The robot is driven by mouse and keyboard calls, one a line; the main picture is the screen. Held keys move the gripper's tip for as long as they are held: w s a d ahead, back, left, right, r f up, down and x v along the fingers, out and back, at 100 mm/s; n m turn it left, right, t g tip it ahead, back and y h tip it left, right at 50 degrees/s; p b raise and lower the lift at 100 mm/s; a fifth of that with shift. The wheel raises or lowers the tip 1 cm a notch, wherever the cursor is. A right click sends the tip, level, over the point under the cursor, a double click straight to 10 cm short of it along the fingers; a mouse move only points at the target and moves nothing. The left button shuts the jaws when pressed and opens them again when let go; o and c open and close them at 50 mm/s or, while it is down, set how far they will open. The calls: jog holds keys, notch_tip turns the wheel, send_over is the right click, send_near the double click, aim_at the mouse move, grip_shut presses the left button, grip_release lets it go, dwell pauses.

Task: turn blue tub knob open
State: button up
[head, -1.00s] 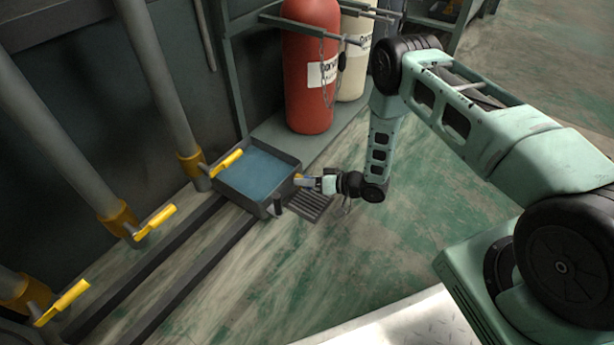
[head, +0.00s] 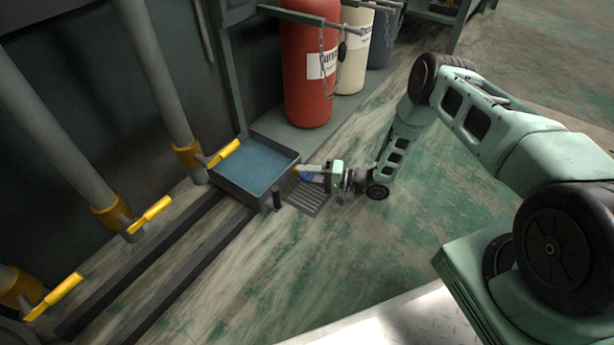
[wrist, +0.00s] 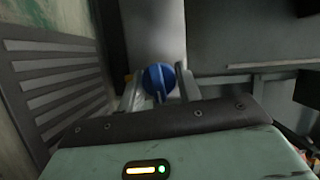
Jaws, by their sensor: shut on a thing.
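The tub (head: 228,187) is a dark square tray of blue liquid on the floor. The blue knob (head: 306,177) is on the tub's right side, small and partly hidden by my gripper in the head view. In the wrist view the round blue knob (wrist: 159,78) with its raised bar is between my two fingers. My gripper (head: 314,176) is shut on the knob, coming in from the right, low over the floor. The exact angle of the knob is hard to read.
A floor grate (head: 308,198) lies below my gripper. A red cylinder (head: 308,95) and a cream cylinder (head: 353,60) stand behind the tub. Pipes with yellow handles (head: 150,214) line the left wall. Open floor lies to the front and right.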

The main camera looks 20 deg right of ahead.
jog(key=shift+f+m, duration=0.1)
jog(key=shift+m, duration=0.4)
jog(key=o, duration=1)
jog(key=shift+c, duration=0.2)
jog(key=shift+s+d+r, duration=0.2)
jog(key=shift+s+d, duration=0.05)
jog(key=shift+d, duration=0.2)
jog(key=p+v, duration=0.2)
jog(key=v, duration=0.3)
jog(key=p+v, duration=0.2)
jog(key=v, duration=0.3)
jog(key=p+v, duration=0.2)
jog(key=v, duration=0.3)
jog(key=shift+f, duration=0.3)
jog(key=shift+s+d+f, duration=0.1)
jog(key=shift+s+d, duration=0.25)
jog(key=shift+d, duration=0.3)
